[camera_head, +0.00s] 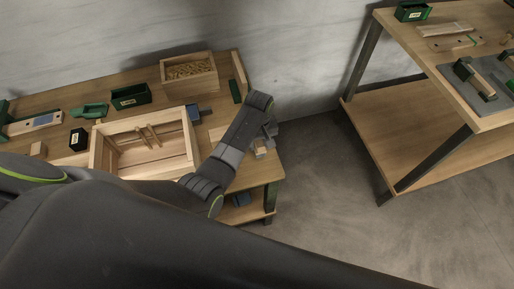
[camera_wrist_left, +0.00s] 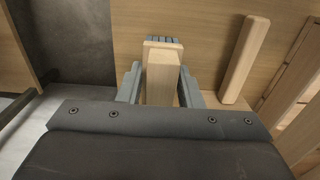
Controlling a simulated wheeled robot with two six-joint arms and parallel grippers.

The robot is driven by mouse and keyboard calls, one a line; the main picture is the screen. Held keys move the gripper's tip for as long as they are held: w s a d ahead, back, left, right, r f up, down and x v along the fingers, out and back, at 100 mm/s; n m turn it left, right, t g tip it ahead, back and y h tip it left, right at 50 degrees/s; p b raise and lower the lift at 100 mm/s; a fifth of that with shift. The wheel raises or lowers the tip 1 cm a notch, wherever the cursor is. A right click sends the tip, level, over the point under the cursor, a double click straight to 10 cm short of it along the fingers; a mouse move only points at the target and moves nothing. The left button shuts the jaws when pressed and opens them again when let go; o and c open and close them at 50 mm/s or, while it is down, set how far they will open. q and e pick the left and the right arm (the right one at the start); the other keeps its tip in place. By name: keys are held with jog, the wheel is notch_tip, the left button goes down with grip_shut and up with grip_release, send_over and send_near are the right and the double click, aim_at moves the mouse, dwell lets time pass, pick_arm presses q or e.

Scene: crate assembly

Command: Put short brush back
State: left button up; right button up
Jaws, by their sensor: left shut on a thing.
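My left gripper (camera_head: 266,141) is over the right end of the near workbench, and its arm hides part of that bench. In the left wrist view the gripper (camera_wrist_left: 161,88) is shut on the short brush (camera_wrist_left: 162,78), a pale wooden block with grey ridged bristles at its far end. In the head view a small part of the brush (camera_head: 260,152) shows at the fingers. I cannot tell whether the brush touches the bench top. My right gripper is not in view.
An open wooden crate (camera_head: 99,158) stands left of the gripper. Behind it are a box of wood pieces (camera_head: 188,84) and a green bin (camera_head: 131,96). A loose wooden bar (camera_wrist_left: 244,60) lies right of the brush. Another table (camera_head: 455,108) stands at right, across clear floor.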

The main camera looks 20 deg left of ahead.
pick_arm(q)
notch_tip(320, 180, down, 4)
jog(key=shift+f, duration=0.15)
jog(key=shift+a+f, duration=0.1)
jog(key=o, duration=0.9)
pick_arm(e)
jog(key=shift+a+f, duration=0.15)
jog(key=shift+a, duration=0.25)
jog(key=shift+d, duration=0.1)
pick_arm(q)
jog(key=shift+r, duration=0.6)
notch_tip(320, 180, up, 11)
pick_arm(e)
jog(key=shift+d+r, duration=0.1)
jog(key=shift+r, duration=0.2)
pick_arm(q)
jog(key=shift+f, duration=0.1)
